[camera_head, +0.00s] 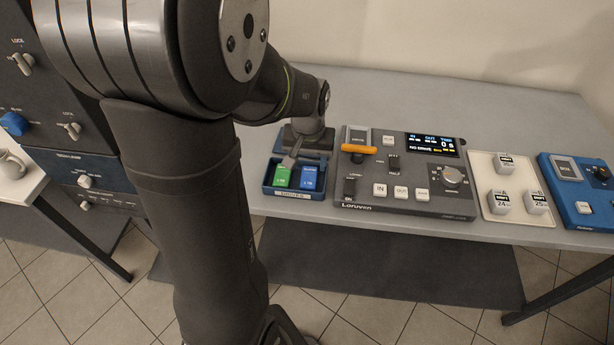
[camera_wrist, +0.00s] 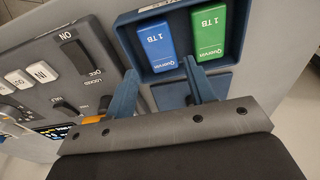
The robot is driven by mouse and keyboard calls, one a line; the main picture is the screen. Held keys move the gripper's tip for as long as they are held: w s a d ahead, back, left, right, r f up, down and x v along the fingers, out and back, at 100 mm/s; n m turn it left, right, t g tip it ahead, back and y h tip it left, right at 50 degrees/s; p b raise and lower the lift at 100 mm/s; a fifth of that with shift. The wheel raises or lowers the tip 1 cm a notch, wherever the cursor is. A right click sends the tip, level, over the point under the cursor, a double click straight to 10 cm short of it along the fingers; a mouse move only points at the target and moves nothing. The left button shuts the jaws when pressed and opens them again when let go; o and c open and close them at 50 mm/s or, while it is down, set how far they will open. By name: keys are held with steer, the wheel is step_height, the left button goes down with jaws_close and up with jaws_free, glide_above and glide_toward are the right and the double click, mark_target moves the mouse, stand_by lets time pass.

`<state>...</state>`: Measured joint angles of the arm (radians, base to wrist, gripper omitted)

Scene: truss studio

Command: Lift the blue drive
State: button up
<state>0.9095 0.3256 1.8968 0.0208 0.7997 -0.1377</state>
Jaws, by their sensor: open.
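The blue drive (camera_head: 313,178) lies in a dark blue tray (camera_head: 294,195) on the table, to the right of a green drive (camera_head: 282,176). In the wrist view the blue drive (camera_wrist: 157,47), marked 1 TB, is on the left and the green drive (camera_wrist: 208,32) on the right. My gripper (camera_wrist: 158,82) is open and empty. Its two blue fingers stand apart at the tray's near side in the wrist view, one beside the tray's left wall and one near the gap below the two drives. In the head view my arm covers part of the gripper.
A grey control deck (camera_head: 405,172) with an orange lever (camera_head: 359,149) and a lit screen stands just right of the tray. Farther right are a white tray (camera_head: 512,213) with several small blocks and a blue device (camera_head: 580,190). The table behind is clear.

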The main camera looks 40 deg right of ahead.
mark_target(309, 177)
steer(key=shift+w+f, duration=0.1)
steer(key=shift+f, duration=2.65)
steer(key=shift+d, duration=0.1)
steer(key=shift+c, duration=0.2)
steer(key=c, duration=0.8)
steer(key=shift+r, duration=0.15)
